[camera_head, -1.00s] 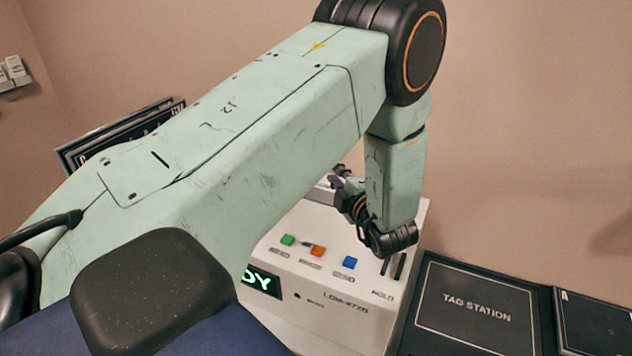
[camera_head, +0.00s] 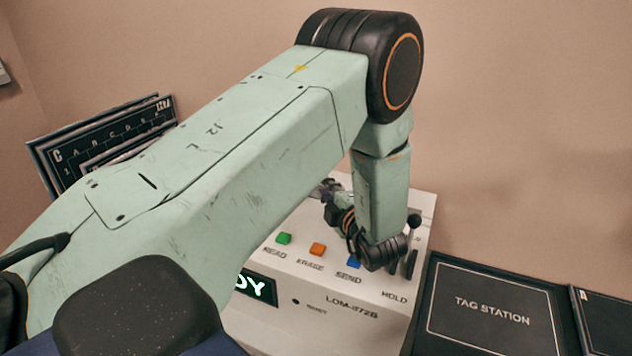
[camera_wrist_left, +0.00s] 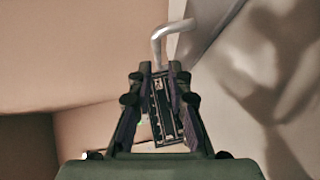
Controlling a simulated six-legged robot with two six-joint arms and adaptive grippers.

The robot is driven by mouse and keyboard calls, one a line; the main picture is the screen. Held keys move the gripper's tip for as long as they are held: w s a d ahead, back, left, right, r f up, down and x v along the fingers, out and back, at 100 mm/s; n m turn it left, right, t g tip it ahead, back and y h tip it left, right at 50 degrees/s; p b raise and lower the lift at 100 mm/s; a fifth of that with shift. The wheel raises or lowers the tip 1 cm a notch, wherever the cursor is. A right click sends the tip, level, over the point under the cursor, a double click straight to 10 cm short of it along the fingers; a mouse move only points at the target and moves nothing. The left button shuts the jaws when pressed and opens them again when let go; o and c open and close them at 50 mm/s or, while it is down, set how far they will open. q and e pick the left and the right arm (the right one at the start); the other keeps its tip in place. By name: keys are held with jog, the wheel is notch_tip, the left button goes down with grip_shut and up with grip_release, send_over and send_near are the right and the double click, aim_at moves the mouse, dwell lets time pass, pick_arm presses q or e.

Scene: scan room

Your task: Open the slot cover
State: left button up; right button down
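The white machine (camera_head: 330,302) has green, orange and blue buttons, a lit display and a HOLD label. My left gripper (camera_head: 329,188) is at the machine's far side in the head view, small and partly hidden by my own arm. In the left wrist view, its two fingers (camera_wrist_left: 160,68) are parted. A dark panel with pale markings (camera_wrist_left: 162,108) shows between them; I cannot tell whether they touch it. A bent metal handle (camera_wrist_left: 170,33) rises just beyond the fingertips. I cannot make out the slot cover for certain. My right gripper is not in view.
A lever with a black knob (camera_head: 413,221) stands by dark slots at the machine's right, close to my left wrist. A black TAG STATION board (camera_head: 490,275) lies to the right. Black lettered boards (camera_head: 70,150) lean at the left. The wall is close behind.

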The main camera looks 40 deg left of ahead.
aim_at(317, 179)
pick_arm(q)
jog(key=x, duration=0.4)
jog(key=shift+w+a, duration=0.25)
jog(key=shift+w, duration=0.1)
jog(key=shift+x, duration=0.75)
jog(key=shift+s, duration=0.15)
jog(key=shift+d, duration=0.1)
jog(key=shift+r, duration=0.1)
jog(key=shift+c, duration=0.5)
grip_shut()
